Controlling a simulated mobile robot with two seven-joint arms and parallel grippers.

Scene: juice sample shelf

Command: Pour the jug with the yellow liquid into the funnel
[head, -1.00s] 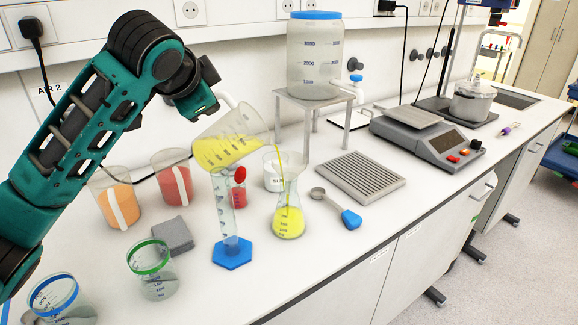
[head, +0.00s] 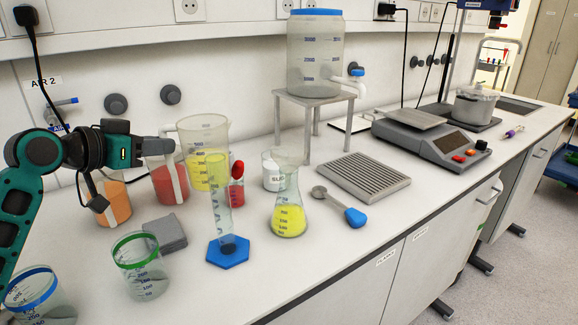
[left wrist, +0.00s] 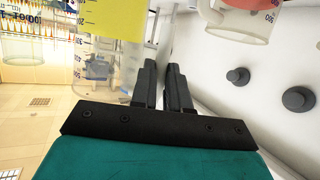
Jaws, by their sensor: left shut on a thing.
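The clear jug with yellow liquid (head: 206,165) is upright behind the blue-based measuring cylinder; it also shows in the left wrist view (left wrist: 112,22). I cannot tell whether its base touches the bench. My left gripper (head: 166,147) is shut on the jug's handle at its left side; the fingers lie close together in the left wrist view (left wrist: 163,85). No stream runs between jug and funnel. My right gripper is not in view.
The measuring cylinder (head: 219,210) stands between jug and flask. Red (head: 168,184) and orange (head: 114,205) beakers stand left of the jug. A red-capped bottle (head: 237,190) and white jar (head: 272,178) are close by. A large tank (head: 314,60) stands on a metal stand behind.

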